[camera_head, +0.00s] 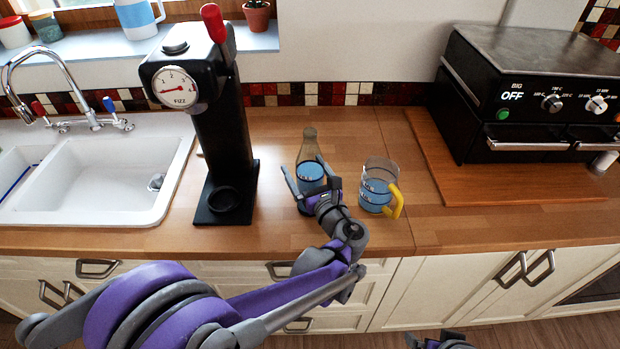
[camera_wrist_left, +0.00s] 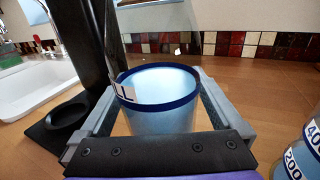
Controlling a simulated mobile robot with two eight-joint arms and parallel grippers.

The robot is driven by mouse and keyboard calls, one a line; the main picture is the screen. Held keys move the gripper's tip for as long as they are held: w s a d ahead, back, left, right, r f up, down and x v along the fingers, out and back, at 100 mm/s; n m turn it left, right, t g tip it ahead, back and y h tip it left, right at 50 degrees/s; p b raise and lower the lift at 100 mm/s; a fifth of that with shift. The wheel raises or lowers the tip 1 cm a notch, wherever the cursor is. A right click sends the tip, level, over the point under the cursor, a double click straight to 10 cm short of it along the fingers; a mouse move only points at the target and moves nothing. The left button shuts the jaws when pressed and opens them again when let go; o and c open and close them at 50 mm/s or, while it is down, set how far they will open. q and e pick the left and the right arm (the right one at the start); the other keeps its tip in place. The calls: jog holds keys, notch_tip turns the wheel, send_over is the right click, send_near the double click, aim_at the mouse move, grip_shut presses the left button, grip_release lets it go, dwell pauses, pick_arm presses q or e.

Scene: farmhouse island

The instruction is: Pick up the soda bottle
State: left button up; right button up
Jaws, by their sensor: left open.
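The soda bottle (camera_head: 309,145) stands upright on the wooden counter, clear with blue liquid in its lower part. It also fills the middle of the left wrist view (camera_wrist_left: 165,112), with a dark blue band and part of a label showing. My left gripper (camera_head: 304,167) is open around the bottle's lower body, one finger on each side. In the wrist view, gaps show between the bottle and the fingers. The bottle's base is partly hidden by the gripper. A part of my right gripper (camera_head: 442,341) shows at the bottom edge; its fingers cannot be made out.
A black soda machine (camera_head: 206,140) with a gauge and red lever stands left of the bottle. A measuring jug (camera_head: 375,190) with blue liquid and a yellow handle stands close on the right. The sink (camera_head: 95,175) is at left, the black oven (camera_head: 530,100) at right.

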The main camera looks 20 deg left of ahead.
aim_at(304, 136)
pick_arm(q)
grip_shut()
notch_tip(304, 136, up, 10)
jog(key=shift+p, duration=0.5)
dwell(0.4)
